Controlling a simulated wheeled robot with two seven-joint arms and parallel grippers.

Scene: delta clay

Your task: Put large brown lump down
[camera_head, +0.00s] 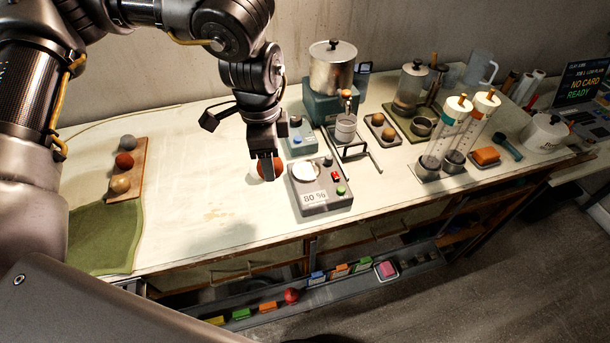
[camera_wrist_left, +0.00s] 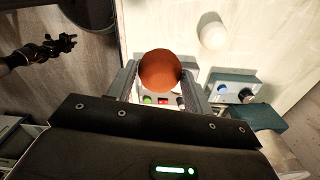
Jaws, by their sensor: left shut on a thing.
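The large brown lump (camera_head: 268,170) is a reddish-brown ball between the fingers of my left gripper (camera_head: 267,168), which is shut on it. The wrist view shows the lump (camera_wrist_left: 160,70) between the two fingers, with the scale's buttons behind it. In the head view it is just left of the grey scale (camera_head: 325,187), which has a pale round pan and an "80 %" label. I cannot tell whether the lump touches the table (camera_head: 190,210). My right gripper (camera_wrist_left: 62,44) shows small at the left of the wrist view, over the floor; its finger opening is unclear.
A wooden board (camera_head: 140,160) with several balls lies at the left, above a green cloth (camera_head: 100,238). A pale round thing (camera_wrist_left: 213,32) is near the lump. A blue-grey button box (camera_head: 298,137) and pot stand (camera_head: 333,105) are behind the scale. The table's left middle is clear.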

